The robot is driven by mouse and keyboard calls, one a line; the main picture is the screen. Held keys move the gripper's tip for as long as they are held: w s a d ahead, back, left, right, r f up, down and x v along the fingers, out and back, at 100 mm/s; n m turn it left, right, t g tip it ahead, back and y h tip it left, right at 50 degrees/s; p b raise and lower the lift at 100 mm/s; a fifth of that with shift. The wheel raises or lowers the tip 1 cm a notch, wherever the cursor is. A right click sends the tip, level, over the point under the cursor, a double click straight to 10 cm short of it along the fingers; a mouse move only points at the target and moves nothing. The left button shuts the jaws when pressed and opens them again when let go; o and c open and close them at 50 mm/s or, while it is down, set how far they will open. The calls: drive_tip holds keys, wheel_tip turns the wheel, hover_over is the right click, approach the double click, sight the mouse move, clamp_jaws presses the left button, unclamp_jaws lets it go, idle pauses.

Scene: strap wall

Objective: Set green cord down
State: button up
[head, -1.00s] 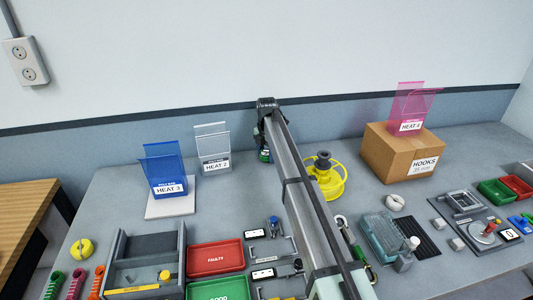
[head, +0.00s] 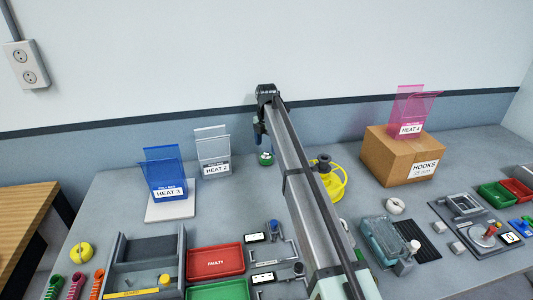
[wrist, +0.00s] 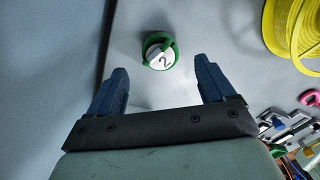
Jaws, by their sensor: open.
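The green cord (head: 265,158) is a small round coil with a white tag reading 2. It rests on the grey table near the back wall, right of the HEAT 2 stand. It also shows in the wrist view (wrist: 160,50), on bare table beyond the fingertips. My gripper (wrist: 162,72) is open with its blue fingers spread wide and nothing between them. In the head view my gripper (head: 259,135) is above the cord, apart from it, and mostly hidden by my arm.
The clear HEAT 2 stand (head: 213,150) and blue HEAT 3 stand (head: 166,172) are to the left. A yellow reel (head: 338,180) stands to the right, partly behind my arm. The HOOKS box (head: 390,155) is farther right. Table around the cord is clear.

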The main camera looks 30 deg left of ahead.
sight(267, 154)
wheel_tip(267, 154, up, 6)
idle(0.4)
idle(0.4)
